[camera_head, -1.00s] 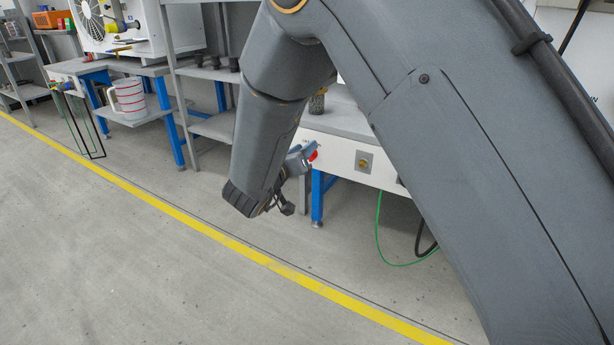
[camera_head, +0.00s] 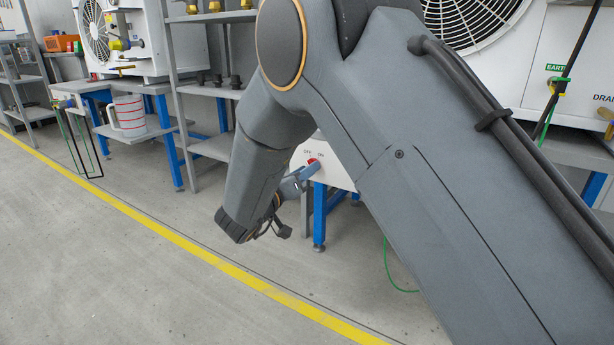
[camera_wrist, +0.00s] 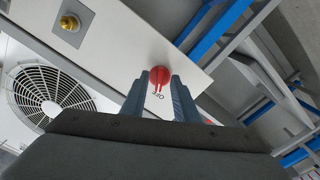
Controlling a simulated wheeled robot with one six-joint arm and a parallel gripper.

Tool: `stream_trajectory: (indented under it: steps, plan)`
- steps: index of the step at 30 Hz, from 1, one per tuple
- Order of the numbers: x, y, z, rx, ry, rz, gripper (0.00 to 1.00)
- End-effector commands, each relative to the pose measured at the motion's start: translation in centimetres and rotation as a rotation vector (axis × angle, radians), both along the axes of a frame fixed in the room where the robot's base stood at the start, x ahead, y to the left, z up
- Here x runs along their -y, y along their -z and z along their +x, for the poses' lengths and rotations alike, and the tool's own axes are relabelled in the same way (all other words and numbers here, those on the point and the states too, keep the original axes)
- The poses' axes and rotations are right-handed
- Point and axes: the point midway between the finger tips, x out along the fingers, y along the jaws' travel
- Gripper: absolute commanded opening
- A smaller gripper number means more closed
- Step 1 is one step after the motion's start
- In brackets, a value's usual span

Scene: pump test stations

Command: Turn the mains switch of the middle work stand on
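The mains switch is a round red knob (camera_head: 312,161) on the white front panel (camera_head: 338,176) of the work stand beside my arm, with OFF and ON labels above it. In the wrist view the red knob (camera_wrist: 160,76) lies just ahead of and between my fingertips. A pale mark on it points toward the OFF label, seen between the fingers. My gripper (camera_wrist: 160,85) is open, with a gap between its two fingers; I cannot tell whether they touch the knob. In the head view my gripper (camera_head: 300,178) is at the panel, partly hidden by my wrist.
A fan unit (camera_head: 475,20) stands above, behind my arm. A grey shelf (camera_head: 212,90) and another stand with a white jug (camera_head: 129,114) are at left. Open floor with a yellow line (camera_head: 200,243) lies in front.

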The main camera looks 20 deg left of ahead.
Motion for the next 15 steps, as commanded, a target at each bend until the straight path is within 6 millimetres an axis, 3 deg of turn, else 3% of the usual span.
stream_trajectory:
  steps: [11,15]
  plan:
    - [0.24,-0.07,0.75,0.000,0.000,0.001,0.27]
    - [0.24,-0.06,0.73,0.000,0.000,0.001,0.05]
